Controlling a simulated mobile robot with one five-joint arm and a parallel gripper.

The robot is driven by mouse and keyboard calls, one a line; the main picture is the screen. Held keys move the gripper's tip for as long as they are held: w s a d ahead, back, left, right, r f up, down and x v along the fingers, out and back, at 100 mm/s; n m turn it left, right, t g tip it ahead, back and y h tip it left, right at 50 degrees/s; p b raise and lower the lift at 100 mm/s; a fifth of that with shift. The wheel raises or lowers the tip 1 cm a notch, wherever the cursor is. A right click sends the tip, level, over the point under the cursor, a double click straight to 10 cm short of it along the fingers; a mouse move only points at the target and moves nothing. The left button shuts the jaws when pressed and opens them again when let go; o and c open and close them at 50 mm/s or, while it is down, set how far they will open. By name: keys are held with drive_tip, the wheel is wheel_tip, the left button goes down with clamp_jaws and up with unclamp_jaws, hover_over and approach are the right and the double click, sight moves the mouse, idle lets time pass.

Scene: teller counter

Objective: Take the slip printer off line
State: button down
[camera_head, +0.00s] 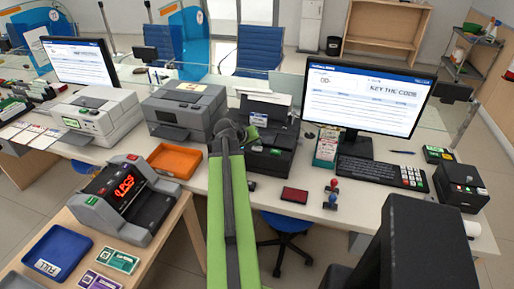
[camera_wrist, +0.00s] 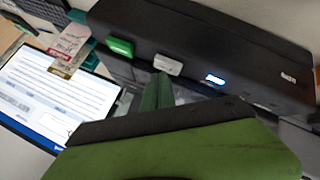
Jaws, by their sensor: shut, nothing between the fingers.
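The black printer (camera_head: 266,142), which looks like the slip printer, stands mid-counter with a pale slip at its top. In the wrist view, its black casing (camera_wrist: 215,35) fills the upper right. Its front shows a green button (camera_wrist: 119,46), a pale grey button (camera_wrist: 168,64) and a small lit blue-white panel (camera_wrist: 215,79). My gripper (camera_head: 245,133) is at the printer's left front. In the wrist view, my gripper (camera_wrist: 160,90) is shut and empty, its tips close below the grey button. I cannot tell whether they touch it.
A grey printer (camera_head: 185,110) stands left of the black one. A monitor (camera_head: 365,100) reading "KEY THE CODE", a keyboard (camera_head: 382,173) and a small black box (camera_head: 461,188) stand right. An orange tray (camera_head: 176,161) and red pad (camera_head: 294,195) lie on the counter.

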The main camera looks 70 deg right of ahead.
sight(255, 149)
drive_tip(key=shift+r, duration=0.5)
wheel_tip(255, 149, up, 5)
drive_tip(key=p, duration=0.5)
drive_tip(key=shift+r+p, duration=0.1)
drive_tip(key=shift+p, duration=0.2)
drive_tip(key=shift+w, duration=0.1)
